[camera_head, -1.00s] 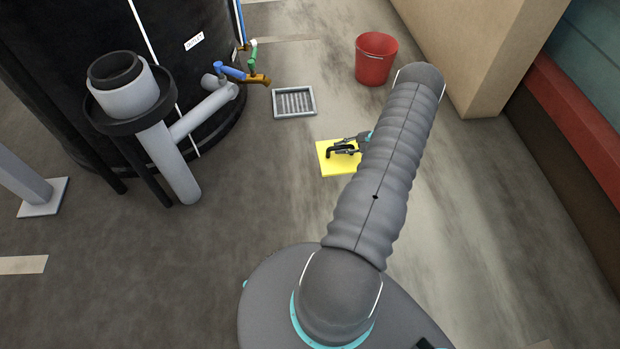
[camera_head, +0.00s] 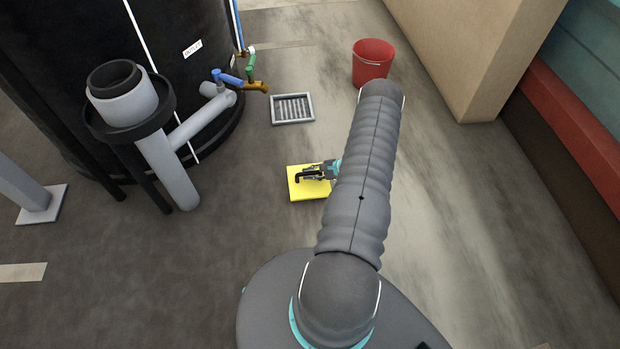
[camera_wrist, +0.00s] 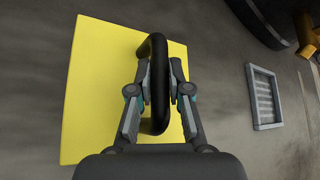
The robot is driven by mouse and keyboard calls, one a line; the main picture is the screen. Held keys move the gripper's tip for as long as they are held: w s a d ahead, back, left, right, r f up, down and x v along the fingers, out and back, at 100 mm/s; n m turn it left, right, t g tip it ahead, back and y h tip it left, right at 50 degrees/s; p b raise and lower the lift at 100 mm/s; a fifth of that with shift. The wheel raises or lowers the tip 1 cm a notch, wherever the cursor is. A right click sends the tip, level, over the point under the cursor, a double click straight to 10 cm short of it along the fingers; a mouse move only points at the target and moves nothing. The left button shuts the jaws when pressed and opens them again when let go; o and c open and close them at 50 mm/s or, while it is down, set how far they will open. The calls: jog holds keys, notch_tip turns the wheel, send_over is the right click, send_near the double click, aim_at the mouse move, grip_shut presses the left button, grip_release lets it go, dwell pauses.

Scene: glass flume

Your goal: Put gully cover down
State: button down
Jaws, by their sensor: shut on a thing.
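The gully cover (camera_head: 309,193) is a yellow square plate with a black bar handle (camera_head: 299,177) on top. In the head view it is in front of and a little right of the floor gully (camera_head: 292,122), a grey-framed grate, and apart from it. My gripper (camera_head: 311,173) is shut on the handle. In the wrist view the yellow cover (camera_wrist: 95,85) fills the left, with the handle (camera_wrist: 154,45) between the fingers (camera_wrist: 160,85). The gully also shows at the right of the wrist view (camera_wrist: 255,98). I cannot tell how high the cover is above the floor.
A black tank (camera_head: 60,60) with grey pipework (camera_head: 170,165) and taps (camera_head: 255,87) stands on the left. A red bucket (camera_head: 371,66) stands beyond the gully, near a beige wall block (camera_head: 450,50). The floor around the gully is mostly clear.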

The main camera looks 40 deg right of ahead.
jog(key=shift+f, duration=1.55)
jog(key=shift+f, duration=0.1)
jog(key=c, duration=1.1)
grip_release()
